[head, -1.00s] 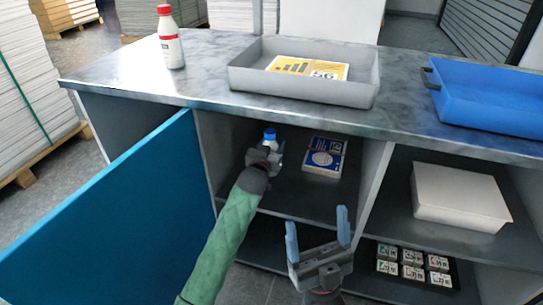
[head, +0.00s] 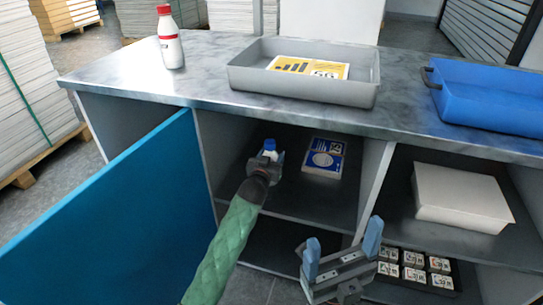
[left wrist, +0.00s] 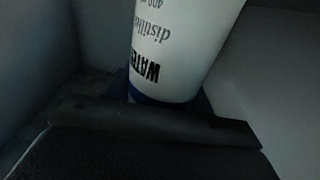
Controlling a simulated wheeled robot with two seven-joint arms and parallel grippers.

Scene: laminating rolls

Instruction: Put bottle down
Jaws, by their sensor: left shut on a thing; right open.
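A white bottle with a blue cap (head: 270,146) is inside the open middle compartment of the counter, near its left side. My left gripper (head: 267,162) is shut on it and hides most of its body in the head view. My right gripper (head: 342,248) is open and empty in front of the cabinet.
A blue and white box (head: 324,157) lies right of the bottle on the same shelf. A blue door (head: 110,215) stands open at the left. On the counter are a red-capped bottle (head: 170,45), a grey tray (head: 300,88) and a blue tray (head: 490,105). A white box (head: 460,195) sits right.

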